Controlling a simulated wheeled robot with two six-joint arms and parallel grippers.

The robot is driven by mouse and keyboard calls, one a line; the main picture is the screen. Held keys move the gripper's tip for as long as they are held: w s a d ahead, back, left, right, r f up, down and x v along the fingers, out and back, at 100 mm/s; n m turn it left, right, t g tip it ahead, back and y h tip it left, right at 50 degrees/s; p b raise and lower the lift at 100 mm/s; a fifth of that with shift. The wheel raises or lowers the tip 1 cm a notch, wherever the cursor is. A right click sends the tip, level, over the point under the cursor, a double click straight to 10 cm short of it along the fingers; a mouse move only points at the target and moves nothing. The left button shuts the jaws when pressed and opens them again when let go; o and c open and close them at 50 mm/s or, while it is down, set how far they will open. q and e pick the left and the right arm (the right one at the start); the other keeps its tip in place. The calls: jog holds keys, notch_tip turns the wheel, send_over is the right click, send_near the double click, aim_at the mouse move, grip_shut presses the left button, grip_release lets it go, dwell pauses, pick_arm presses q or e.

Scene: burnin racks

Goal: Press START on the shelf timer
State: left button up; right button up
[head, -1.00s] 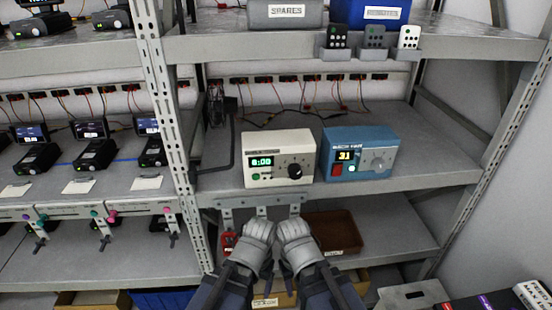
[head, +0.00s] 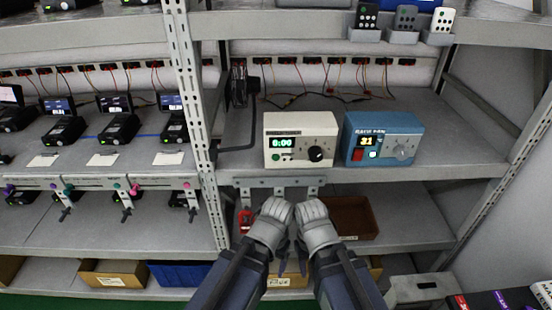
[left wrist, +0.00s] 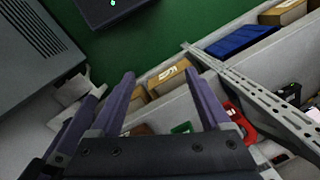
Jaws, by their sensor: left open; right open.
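The shelf timer is a cream box (head: 325,133) on the middle shelf in the head view, with a lit green display (head: 281,143) that seems to read 0:00. A small green button (head: 287,157) sits below the display and a black knob (head: 316,154) to its right; the lettering is too small to read. My left gripper (head: 272,212) and right gripper (head: 314,211) are side by side below and in front of the shelf edge, apart from the timer. Both are open. The left wrist view shows the left gripper's spread purple fingers (left wrist: 160,78) with nothing between them.
A blue box (head: 383,125) with a yellow display, red switch and dial stands close to the timer's right. A metal upright (head: 192,110) is to the left. A hook rail (head: 250,183) hangs below the shelf edge. A brown bin (head: 352,220) sits on the lower shelf.

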pick_arm(q)
grip_shut()
dwell(0.5)
dwell(1.0)
